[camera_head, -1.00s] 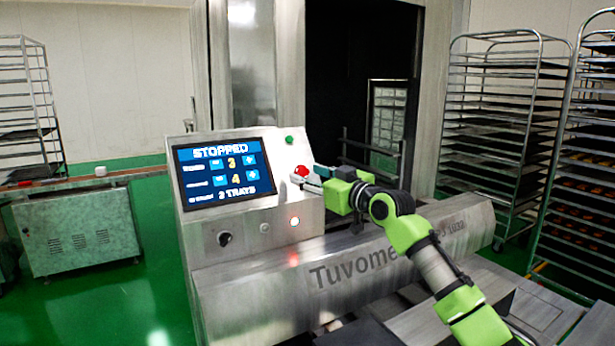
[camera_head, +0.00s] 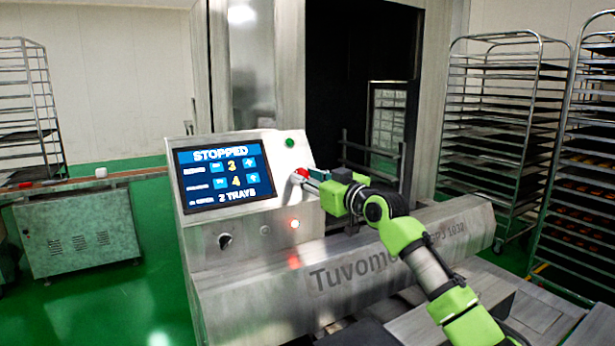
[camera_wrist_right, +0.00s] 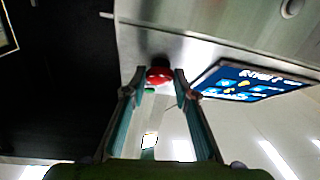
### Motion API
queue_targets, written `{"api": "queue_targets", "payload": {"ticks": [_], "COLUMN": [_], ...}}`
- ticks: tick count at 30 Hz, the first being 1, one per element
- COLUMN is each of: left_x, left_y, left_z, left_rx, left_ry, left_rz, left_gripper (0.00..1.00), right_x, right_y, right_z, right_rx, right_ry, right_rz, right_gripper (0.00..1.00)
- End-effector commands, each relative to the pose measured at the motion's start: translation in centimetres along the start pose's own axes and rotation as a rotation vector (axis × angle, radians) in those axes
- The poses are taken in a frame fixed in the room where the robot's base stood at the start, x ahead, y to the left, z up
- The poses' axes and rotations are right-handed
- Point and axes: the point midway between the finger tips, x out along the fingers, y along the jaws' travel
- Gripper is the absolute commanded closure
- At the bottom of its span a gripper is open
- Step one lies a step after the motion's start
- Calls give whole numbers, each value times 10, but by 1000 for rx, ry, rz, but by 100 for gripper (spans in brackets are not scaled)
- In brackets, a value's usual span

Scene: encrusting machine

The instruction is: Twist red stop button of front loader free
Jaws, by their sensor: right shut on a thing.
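The red stop button (camera_head: 302,173) sits on the sloped steel panel of the front loader (camera_head: 300,215), right of the screen. My right gripper (camera_head: 303,176) reaches it from the right, and its fingers partly cover the button. In the right wrist view, the red button (camera_wrist_right: 159,74) lies between the two fingertips of the right gripper (camera_wrist_right: 160,82), which are shut on it. The screen (camera_head: 224,173) reads "STOPPED", with 3, 4 and "2 TRAYS". My left gripper is not in view.
A green button (camera_head: 290,142) sits above the red one. A lit round button (camera_head: 294,224) and a black knob (camera_head: 225,241) are lower on the panel. Tray racks (camera_head: 505,130) stand at the right. A steel cabinet (camera_head: 80,230) stands at the left on green floor.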

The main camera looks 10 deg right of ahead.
Motion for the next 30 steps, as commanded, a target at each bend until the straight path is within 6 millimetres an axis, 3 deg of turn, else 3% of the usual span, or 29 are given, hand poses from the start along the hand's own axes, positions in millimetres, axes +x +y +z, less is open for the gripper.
{"api": "queue_targets", "payload": {"ticks": [18, 30], "left_x": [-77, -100], "left_y": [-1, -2], "left_z": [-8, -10], "left_rx": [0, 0], "left_ry": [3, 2], "left_rz": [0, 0], "left_gripper": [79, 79], "right_x": [2, 2], "right_y": [-8, -10], "right_z": [-6, -3], "right_rx": [327, 514], "right_ry": [-2, -2], "right_rz": [225, 365], "right_gripper": [95, 95]}}
